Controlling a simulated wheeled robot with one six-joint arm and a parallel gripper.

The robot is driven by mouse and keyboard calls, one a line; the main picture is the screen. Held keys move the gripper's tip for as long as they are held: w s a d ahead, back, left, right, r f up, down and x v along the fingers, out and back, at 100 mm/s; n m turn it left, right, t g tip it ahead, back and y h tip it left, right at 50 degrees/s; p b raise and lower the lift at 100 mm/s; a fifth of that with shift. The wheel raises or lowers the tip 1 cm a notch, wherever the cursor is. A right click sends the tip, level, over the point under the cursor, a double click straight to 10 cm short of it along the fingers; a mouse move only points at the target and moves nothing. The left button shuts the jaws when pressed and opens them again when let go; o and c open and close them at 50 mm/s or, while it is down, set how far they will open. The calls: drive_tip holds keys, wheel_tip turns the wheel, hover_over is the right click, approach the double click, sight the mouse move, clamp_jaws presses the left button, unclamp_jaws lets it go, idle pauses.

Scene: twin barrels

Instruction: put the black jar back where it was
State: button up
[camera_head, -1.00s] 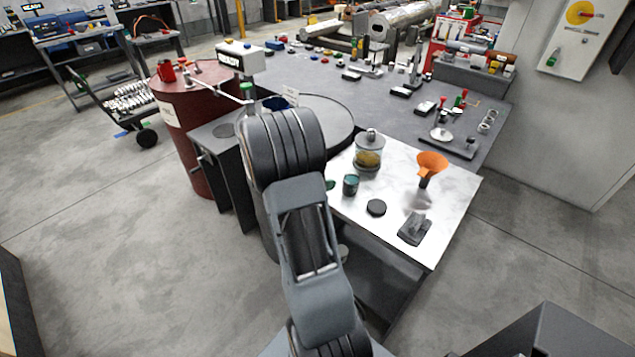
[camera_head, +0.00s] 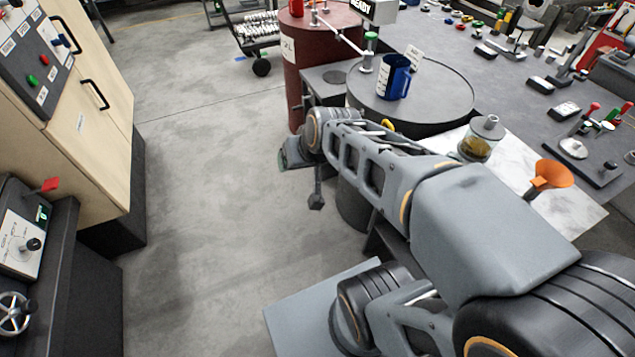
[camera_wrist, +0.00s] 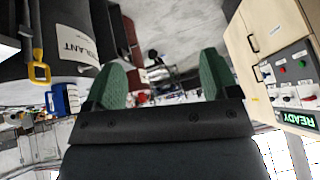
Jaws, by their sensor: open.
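I cannot make out a black jar in either current view; my arm covers part of the white marble board (camera_head: 585,207). A clear jar with olive contents (camera_head: 478,140) stands on that board, beside an orange funnel (camera_head: 550,176). My gripper (camera_head: 292,153) is out over the floor, left of the round dark barrel top (camera_head: 440,92). In the wrist view my gripper (camera_wrist: 160,80) has its two green fingers wide apart with nothing between them.
A blue cup (camera_head: 394,78) stands on the dark barrel top. A red barrel (camera_head: 300,50) is behind. A wooden cabinet with a control panel (camera_head: 35,70) stands at left. Open floor (camera_head: 205,200) lies between. The wrist view shows a dark labelled barrel (camera_wrist: 75,45) near the left.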

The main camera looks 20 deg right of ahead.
drive_tip(key=s+f+n+g+h, duration=0.1)
drive_tip(key=s+g, duration=0.1)
drive_tip(key=s, duration=0.4)
drive_tip(key=shift+s+d+g, duration=0.25)
drive_tip(key=shift+s+g, duration=0.05)
drive_tip(key=shift+s, duration=0.1)
idle(0.7)
